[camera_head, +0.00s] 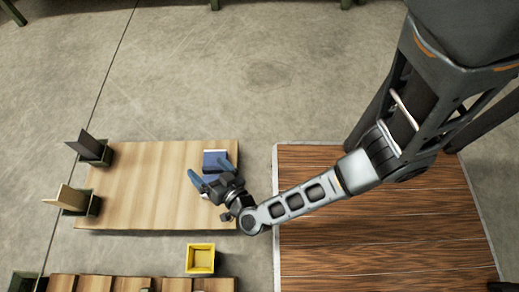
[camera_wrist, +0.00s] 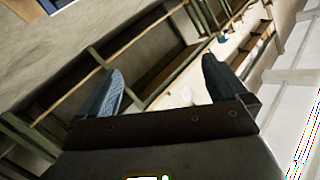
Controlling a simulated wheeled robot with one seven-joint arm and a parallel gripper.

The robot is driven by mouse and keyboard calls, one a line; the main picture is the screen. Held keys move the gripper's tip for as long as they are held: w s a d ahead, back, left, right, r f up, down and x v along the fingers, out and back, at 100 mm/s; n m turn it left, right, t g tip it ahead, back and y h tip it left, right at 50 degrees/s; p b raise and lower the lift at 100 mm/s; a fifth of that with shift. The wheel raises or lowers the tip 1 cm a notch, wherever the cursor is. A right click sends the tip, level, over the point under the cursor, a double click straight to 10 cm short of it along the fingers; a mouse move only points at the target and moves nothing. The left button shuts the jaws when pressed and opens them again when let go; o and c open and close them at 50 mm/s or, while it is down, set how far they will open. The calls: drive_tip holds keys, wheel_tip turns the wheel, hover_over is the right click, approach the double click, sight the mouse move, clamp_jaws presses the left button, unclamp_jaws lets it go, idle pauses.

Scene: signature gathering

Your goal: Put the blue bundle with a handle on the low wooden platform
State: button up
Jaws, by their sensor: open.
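A flat blue bundle (camera_head: 215,158) lies at the right end of a light wooden table top (camera_head: 150,190) in the head view. My gripper hides part of it, and I cannot make out its handle. My gripper (camera_head: 211,171) is open, with its two blue fingers spread over or beside the bundle; I cannot tell whether they touch it. In the wrist view my gripper (camera_wrist: 162,70) has nothing between its fingers. A dark wooden platform (camera_head: 370,250) with a pale edge lies to the right, partly under my arm in the picture.
A yellow open box (camera_head: 201,258) stands below the table. Two dark holders with upright boards, one dark (camera_head: 87,145) and one tan (camera_head: 70,197), sit at the table's left edge. A gap of bare floor (camera_head: 259,165) separates table and platform. Green-framed shelving (camera_wrist: 150,60) shows in the wrist view.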

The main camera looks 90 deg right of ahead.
drive_tip(key=s+a+r+n+t+y, duration=0.1)
drive_tip(key=s+a+r+n+y, duration=0.2)
drive_tip(key=r, duration=0.7)
drive_tip(key=s+a+r+n+t+y, duration=0.1)
drive_tip(key=s+a+r+n+y, duration=0.3)
drive_tip(key=r, duration=0.7)
drive_tip(key=s+a+r+n+t+y, duration=0.1)
drive_tip(key=s+a+r+n+y, duration=0.2)
drive_tip(key=s+r+n, duration=0.4)
wheel_tip(320, 180, up, 4)
drive_tip(key=shift+s+a+r+t+y, duration=0.15)
drive_tip(key=shift+s+t+y, duration=0.2)
drive_tip(key=shift+y, duration=0.45)
